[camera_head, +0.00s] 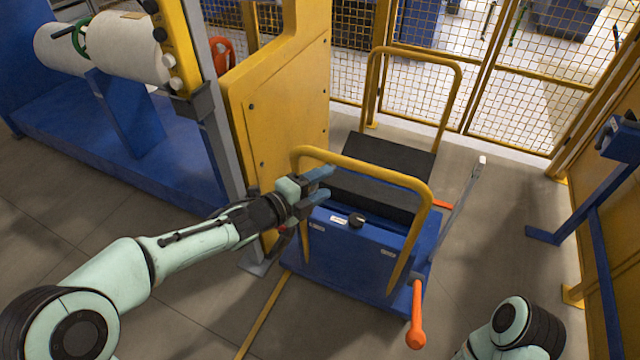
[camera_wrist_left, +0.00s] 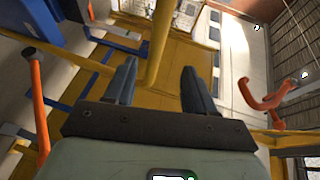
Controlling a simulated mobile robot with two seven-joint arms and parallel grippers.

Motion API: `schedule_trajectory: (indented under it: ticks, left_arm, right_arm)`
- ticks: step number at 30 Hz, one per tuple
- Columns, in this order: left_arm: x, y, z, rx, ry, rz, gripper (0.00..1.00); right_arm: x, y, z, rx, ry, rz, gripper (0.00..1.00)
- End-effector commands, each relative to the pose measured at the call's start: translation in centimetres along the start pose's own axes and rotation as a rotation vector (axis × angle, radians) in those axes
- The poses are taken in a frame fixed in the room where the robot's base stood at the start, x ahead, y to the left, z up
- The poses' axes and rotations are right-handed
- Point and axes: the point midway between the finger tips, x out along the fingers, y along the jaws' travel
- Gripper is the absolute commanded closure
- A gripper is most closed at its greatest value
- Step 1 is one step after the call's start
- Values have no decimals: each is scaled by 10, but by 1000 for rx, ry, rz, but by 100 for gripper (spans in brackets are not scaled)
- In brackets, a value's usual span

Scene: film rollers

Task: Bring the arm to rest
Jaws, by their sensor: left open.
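My left arm (camera_head: 200,242) reaches in from the lower left in the head view. Its gripper (camera_head: 322,182) is beside the yellow hoop rail of the blue cart, near the edge of the yellow panel. In the left wrist view the two dark blue fingers (camera_wrist_left: 160,88) stand apart, with nothing between them. From the head view I cannot tell whether the gripper touches the rail. A part of my right arm (camera_head: 515,325) shows at the lower right; its gripper is out of view.
The blue cart (camera_head: 350,258) has yellow rails (camera_head: 420,205), a black top and an orange-ended lever (camera_head: 416,315). A yellow panel (camera_head: 285,100) and a machine with white rollers (camera_head: 125,47) stand to the left. Mesh fencing (camera_head: 500,90) closes the back. Grey floor is clear at lower left.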

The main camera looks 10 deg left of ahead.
Motion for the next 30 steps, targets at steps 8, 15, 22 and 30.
schedule_trajectory:
  ticks: [8, 15, 22, 30]
  left_arm:
    - [0, 0, 0, 0, 0, 0, 45]
    - [2, 41, 7, -193, -35, 70, 45]
    - [-25, 196, 7, -937, -269, 318, 45]
    - [-129, 358, -59, -1782, -815, 578, 45]
  right_arm:
    - [0, 0, 0, 0, 0, 0, 31]
    - [-9, -3, 1, 0, -1, 0, 31]
    - [-37, -11, 5, -1, -10, 1, 31]
    - [-71, -23, 7, -3, -19, 1, 31]
